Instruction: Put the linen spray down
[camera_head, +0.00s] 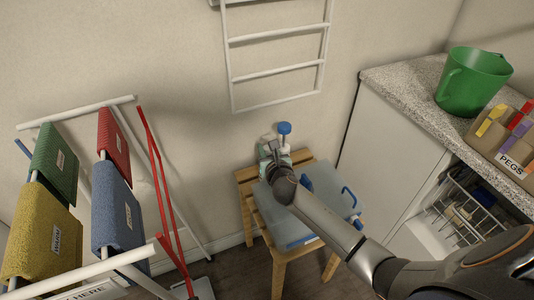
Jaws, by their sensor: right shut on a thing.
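My right arm reaches in from the lower right. Its gripper (274,158) is over the back left of a small wooden stool (246,187), pointing away from me, and is shut on a pale bottle (265,152), which looks like the linen spray. The gripper hides much of the bottle, and I cannot tell whether its base touches the stool. A blue cap (285,128) shows just behind the gripper; I cannot tell whether it belongs to the same bottle. My left gripper is not in view.
The right counter (405,80) bears a green bucket (470,82) and a peg box (487,137). A white rack (277,72) hangs on the wall.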

